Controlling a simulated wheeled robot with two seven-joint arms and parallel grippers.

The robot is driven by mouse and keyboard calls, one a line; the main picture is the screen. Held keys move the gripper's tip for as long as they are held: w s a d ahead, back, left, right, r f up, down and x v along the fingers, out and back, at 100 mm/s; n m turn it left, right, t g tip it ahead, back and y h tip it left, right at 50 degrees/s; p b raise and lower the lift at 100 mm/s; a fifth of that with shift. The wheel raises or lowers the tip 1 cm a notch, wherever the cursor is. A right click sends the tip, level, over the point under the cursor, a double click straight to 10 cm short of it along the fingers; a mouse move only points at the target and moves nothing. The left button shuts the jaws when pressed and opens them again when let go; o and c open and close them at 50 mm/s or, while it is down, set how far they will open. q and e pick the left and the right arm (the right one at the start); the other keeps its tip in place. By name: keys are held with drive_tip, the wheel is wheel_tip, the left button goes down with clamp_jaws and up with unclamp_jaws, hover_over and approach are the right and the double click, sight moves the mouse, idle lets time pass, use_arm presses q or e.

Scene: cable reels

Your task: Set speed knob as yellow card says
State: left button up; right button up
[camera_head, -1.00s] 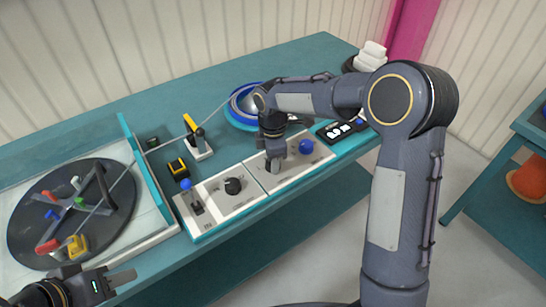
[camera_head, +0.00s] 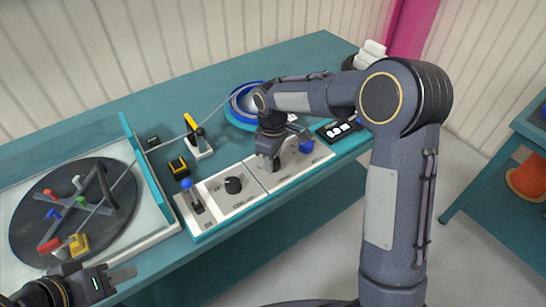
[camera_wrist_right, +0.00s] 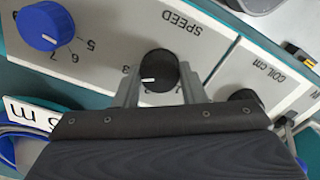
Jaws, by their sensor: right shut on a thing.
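The black knob (camera_wrist_right: 158,72) with a white pointer line sits on the white SPEED panel (camera_wrist_right: 205,50). My right gripper (camera_wrist_right: 155,88) has its two fingers on either side of the knob and is shut on it. In the head view my right gripper (camera_head: 268,160) hides the knob. Panel lettering is upside down in the wrist view; some digits around the knob are covered. My left gripper (camera_head: 118,280) is open and empty at the lower left, away from the panels. I cannot make out a readable yellow card.
A blue knob (camera_wrist_right: 45,25) with digits stands on the same panel. The adjoining panel has a black knob (camera_head: 233,185) and a blue-topped lever (camera_head: 190,190). A black-and-yellow box (camera_head: 178,167), a yellow-handled device (camera_head: 194,130), a blue reel (camera_head: 240,118) and a dark turntable (camera_head: 30,225) surround them.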

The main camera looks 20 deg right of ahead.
idle(0.4)
drive_tip(key=o, duration=1)
wheel_tip(320, 180, up, 8)
drive_tip(key=shift+f, duration=0.1)
